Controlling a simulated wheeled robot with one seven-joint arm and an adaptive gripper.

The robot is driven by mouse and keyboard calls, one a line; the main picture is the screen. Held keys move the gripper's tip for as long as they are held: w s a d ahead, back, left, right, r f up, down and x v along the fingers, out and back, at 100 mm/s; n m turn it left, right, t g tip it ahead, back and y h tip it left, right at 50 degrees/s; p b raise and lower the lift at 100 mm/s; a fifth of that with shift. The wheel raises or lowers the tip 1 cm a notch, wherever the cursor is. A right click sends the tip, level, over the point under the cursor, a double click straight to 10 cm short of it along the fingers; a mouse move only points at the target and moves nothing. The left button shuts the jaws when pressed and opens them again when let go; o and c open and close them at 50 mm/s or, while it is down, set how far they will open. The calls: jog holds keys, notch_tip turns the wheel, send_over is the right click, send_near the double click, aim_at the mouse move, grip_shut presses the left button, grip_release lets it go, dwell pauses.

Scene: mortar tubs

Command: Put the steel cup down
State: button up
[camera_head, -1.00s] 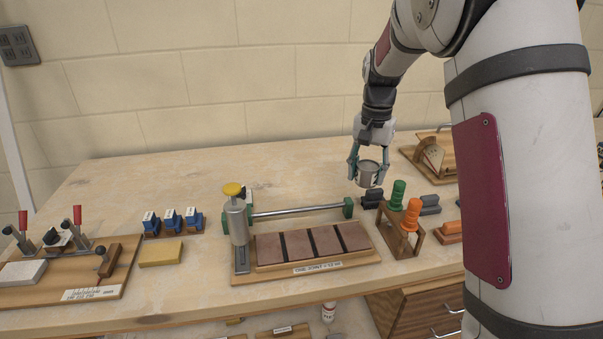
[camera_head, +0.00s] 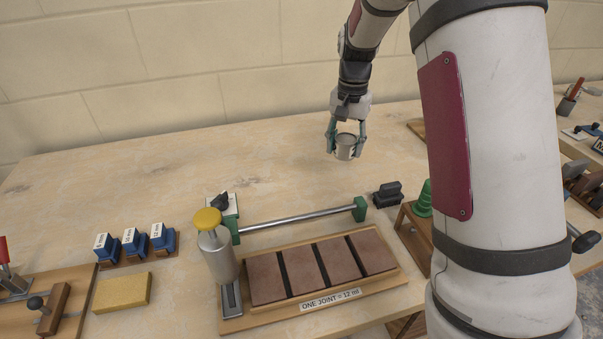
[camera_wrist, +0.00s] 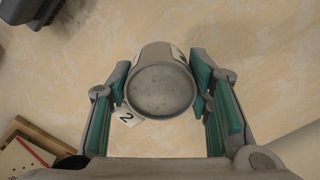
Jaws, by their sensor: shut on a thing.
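The steel cup (camera_head: 345,149) is a small grey metal cup with a pale label on its side. It is between the fingers of my gripper (camera_head: 346,141), over the bare back part of the bench. In the wrist view the cup (camera_wrist: 162,90) shows its round grey end, with a green pad of my gripper (camera_wrist: 160,84) on each side. My gripper is shut on it. A white tag with a 2 (camera_wrist: 127,117) shows beside the cup's lower left. I cannot tell whether the cup's underside touches the bench.
The wooden bench (camera_head: 120,175) is clear left of and around the cup. In front are a steel bar with green ends (camera_head: 300,215), a board of brown blocks (camera_head: 290,283) and a yellow-topped cylinder (camera_head: 215,250). A black block (camera_head: 387,194) lies to the right.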

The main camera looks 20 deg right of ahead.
send_over(297, 149)
jog(key=shift+f+b, duration=0.4)
jog(key=shift+f, duration=2.1)
jog(key=shift+f, duration=0.1)
jog(key=o, duration=1)
jog(key=shift+f, duration=0.1)
jog(key=o, duration=0.4)
notch_tip(297, 149, up, 12)
jog(key=shift+r, duration=0.2)
